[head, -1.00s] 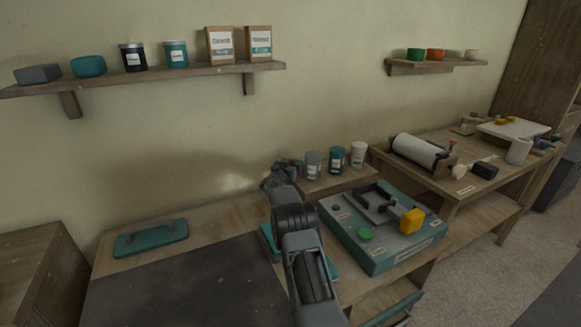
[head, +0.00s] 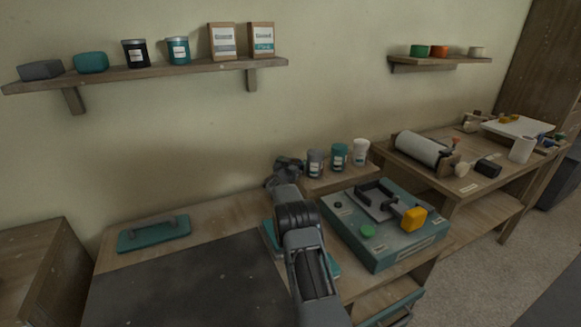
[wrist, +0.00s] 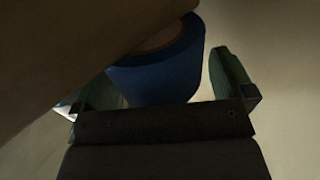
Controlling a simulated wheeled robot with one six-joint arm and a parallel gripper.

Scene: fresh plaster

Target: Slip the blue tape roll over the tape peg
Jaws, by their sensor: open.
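The blue tape roll (wrist: 165,68) shows in the wrist view between the two green-padded fingers of my gripper (wrist: 168,78). The fingers are open, with a clear gap between the roll and the right finger. The left finger is close to the roll; I cannot tell if they touch. A brown surface covers part of the roll's top. In the head view my gripper (head: 284,172) is by the wall, left of the small jars, and the roll cannot be made out there. I cannot make out the tape peg in either view.
Several jars (head: 339,157) stand on a small raised shelf just right of my gripper. A teal box with a yellow-handled lever (head: 385,240) stands in front of them. A dark mat (head: 190,285) lies to the left, and a second bench (head: 480,200) stands at the right.

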